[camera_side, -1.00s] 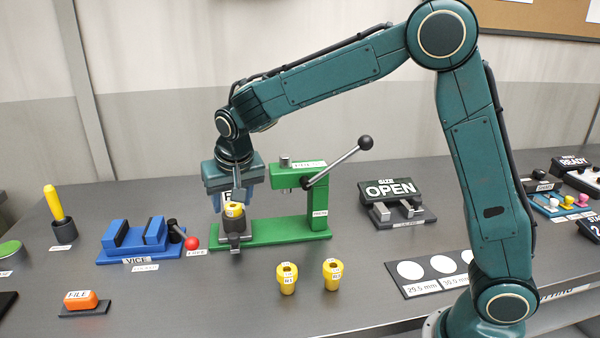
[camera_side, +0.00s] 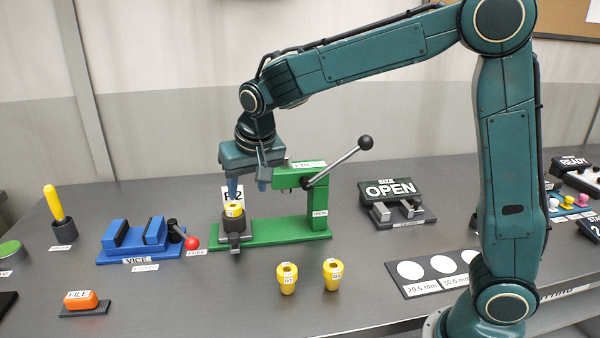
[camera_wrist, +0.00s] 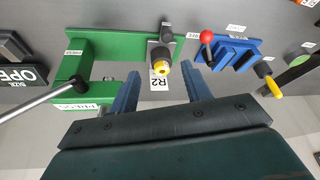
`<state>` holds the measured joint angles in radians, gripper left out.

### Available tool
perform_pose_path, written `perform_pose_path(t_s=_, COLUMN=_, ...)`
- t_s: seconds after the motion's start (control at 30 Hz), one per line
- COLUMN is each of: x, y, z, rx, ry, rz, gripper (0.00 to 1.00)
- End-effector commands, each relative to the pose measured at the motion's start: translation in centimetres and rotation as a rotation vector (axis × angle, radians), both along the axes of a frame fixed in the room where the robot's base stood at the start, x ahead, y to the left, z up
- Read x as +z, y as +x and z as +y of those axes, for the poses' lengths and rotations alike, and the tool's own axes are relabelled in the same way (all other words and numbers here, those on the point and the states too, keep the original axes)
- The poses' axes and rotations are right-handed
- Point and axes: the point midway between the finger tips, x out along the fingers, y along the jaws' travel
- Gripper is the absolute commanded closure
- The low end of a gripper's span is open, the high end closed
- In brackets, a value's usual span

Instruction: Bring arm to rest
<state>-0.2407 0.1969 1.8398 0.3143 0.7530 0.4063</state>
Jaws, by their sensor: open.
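My gripper (camera_side: 249,188) is open and empty, raised above the green press (camera_side: 285,232) in the side view. In the wrist view its two blue fingers (camera_wrist: 162,92) stand apart. A yellow bushing (camera_side: 234,209) sits upright in the dark holder (camera_side: 236,227) at the press's left end, below the gripper and clear of it. The bushing also shows in the wrist view (camera_wrist: 160,68), with an R2 label beside it.
Two yellow bushings (camera_side: 287,278) (camera_side: 332,273) stand on the table in front of the press. The press lever (camera_side: 340,160) sticks up right of my gripper. An OPEN sign (camera_side: 390,190) stands further right.

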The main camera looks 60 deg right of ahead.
Motion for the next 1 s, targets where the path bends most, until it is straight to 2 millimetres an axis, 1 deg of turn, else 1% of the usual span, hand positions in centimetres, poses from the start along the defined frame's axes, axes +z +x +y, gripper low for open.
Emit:
perform_pose_path(t_s=0.03, x=0.8, y=-1.0, z=-0.5, rx=0.012, ry=0.003, rz=-0.005, gripper=0.52)
perform_pose_path(t_s=0.2, x=2.7, y=-4.6, z=-1.7, rx=0.064, ry=0.009, rz=-0.013, gripper=0.52)
perform_pose_path(t_s=0.5, x=4.8, y=-11.4, z=-3.4, rx=0.161, ry=0.012, rz=-0.031, gripper=0.52)
perform_pose_path(t_s=0.77, x=5.3, y=-17.2, z=-4.3, rx=0.247, ry=0.005, rz=-0.051, gripper=0.52)
perform_pose_path(t_s=1.0, x=4.7, y=-22.5, z=-4.7, rx=0.327, ry=-0.010, rz=-0.071, gripper=0.52)
